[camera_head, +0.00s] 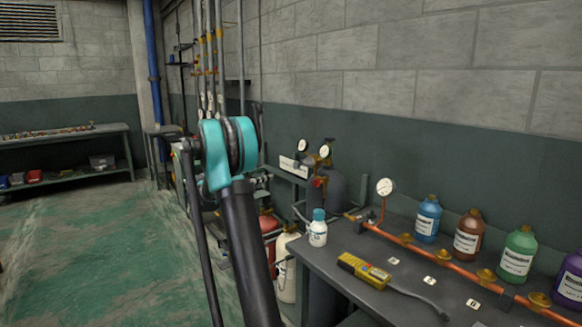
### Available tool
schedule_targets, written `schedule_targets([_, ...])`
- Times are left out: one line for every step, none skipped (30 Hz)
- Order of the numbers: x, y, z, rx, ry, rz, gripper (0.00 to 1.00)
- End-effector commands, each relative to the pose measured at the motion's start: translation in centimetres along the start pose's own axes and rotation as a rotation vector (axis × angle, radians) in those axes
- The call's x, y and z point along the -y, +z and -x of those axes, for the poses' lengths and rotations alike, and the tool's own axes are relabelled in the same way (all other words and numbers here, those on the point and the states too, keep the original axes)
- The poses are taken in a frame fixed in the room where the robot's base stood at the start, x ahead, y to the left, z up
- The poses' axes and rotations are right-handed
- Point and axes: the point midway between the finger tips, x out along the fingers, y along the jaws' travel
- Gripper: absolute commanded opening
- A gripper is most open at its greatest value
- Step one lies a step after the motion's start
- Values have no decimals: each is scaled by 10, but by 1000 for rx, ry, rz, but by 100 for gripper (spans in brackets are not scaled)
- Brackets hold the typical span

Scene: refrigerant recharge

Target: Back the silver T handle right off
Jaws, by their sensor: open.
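I cannot make out a silver T handle in this view. A dark grey cylinder (328,190) stands by the wall behind the bench. On its top is a regulator with two white gauges (324,151) and a small red part (318,183) below them. My arm, with a teal joint and dark links, rises through the middle of the view and hides part of the equipment behind it. My gripper cannot be seen.
At right a grey bench (345,277) carries a copper pipe (405,246) with brass fittings and a gauge (386,187), a yellow meter (363,269), a small white bottle (318,232) and coloured bottles (428,220). A white cylinder (287,270) stands beside the bench. The green floor (90,250) at left is clear.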

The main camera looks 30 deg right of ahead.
Motion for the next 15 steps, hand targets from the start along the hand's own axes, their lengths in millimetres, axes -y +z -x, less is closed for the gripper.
schedule_targets([2,-1,-2,-12,1,-10,50])
schedule_targets([3,-2,-3,-17,1,-15,50])
schedule_targets([4,-2,-5,-20,1,-19,50])
schedule_targets([4,-2,-7,-21,1,-20,50])
schedule_targets([4,-2,-10,-21,2,-20,50])
schedule_targets([3,-3,-14,-21,3,-19,50])
schedule_targets([3,-3,-18,-21,4,-19,50])
schedule_targets([3,-3,-23,-20,4,-19,50])
schedule_targets([3,-3,-30,-20,3,-19,50])
schedule_targets([3,-3,-35,-20,3,-18,50])
schedule_targets([2,-3,-41,-20,5,-18,50])
schedule_targets([2,-3,-49,-20,4,-18,50])
schedule_targets([2,-3,-55,-19,3,-18,50])
schedule_targets([2,-3,-61,-19,4,-18,50])
schedule_targets([2,-3,-69,-19,4,-18,50])
